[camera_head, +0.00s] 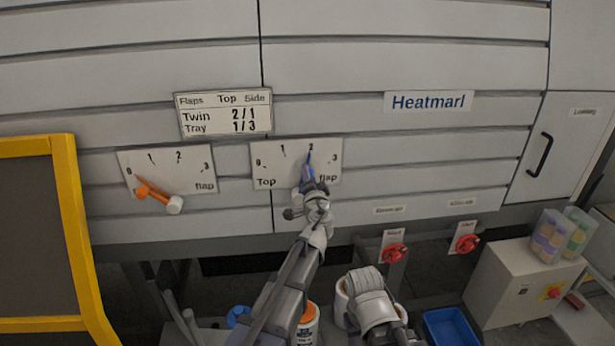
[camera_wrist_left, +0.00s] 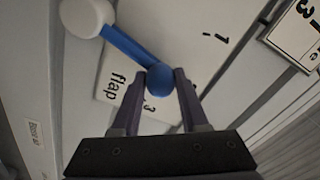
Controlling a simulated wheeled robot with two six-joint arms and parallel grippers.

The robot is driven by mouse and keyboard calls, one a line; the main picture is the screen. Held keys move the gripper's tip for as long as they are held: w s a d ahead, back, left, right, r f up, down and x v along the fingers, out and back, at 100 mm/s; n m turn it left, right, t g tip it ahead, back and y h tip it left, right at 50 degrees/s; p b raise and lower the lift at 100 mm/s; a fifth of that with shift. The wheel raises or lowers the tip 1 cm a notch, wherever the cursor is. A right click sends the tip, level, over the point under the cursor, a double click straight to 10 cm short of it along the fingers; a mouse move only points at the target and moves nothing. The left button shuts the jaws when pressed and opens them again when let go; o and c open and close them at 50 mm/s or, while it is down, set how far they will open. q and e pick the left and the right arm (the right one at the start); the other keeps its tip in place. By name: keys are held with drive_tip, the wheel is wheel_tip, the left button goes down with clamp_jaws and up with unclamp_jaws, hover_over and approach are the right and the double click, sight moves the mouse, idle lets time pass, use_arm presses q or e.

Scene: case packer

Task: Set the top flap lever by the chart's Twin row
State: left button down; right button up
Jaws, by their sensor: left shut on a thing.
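The chart (camera_head: 224,113) reads Twin 2/1 and Tray 1/3 under Top and Side. Below it to the right is the top flap plate (camera_head: 265,160), marked 0 to 3. Its blue lever (camera_head: 308,160) points up at about the 2. My left gripper (camera_head: 309,184) is at this lever and hides its lower part. In the left wrist view its fingers are shut on the lever's blue ball end (camera_wrist_left: 160,79); a blue rod runs from there to a white round end (camera_wrist_left: 87,17). My right gripper's fingers are not visible.
A second flap plate (camera_head: 195,160) at the left has an orange lever (camera_head: 150,190) pointing near 0. A yellow frame (camera_head: 75,230) stands far left. Red valves (camera_head: 395,253), a blue bin (camera_head: 450,327) and a grey box (camera_head: 520,285) are lower right.

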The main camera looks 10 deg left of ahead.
use_arm(q)
drive_tip(key=shift+s+a, duration=0.1)
drive_tip(key=shift+a, duration=0.05)
drive_tip(key=shift+c, duration=2.4)
unclamp_jaws()
drive_tip(key=shift+o, duration=0.2)
drive_tip(key=v, duration=0.7)
drive_tip(key=shift+s, duration=0.35)
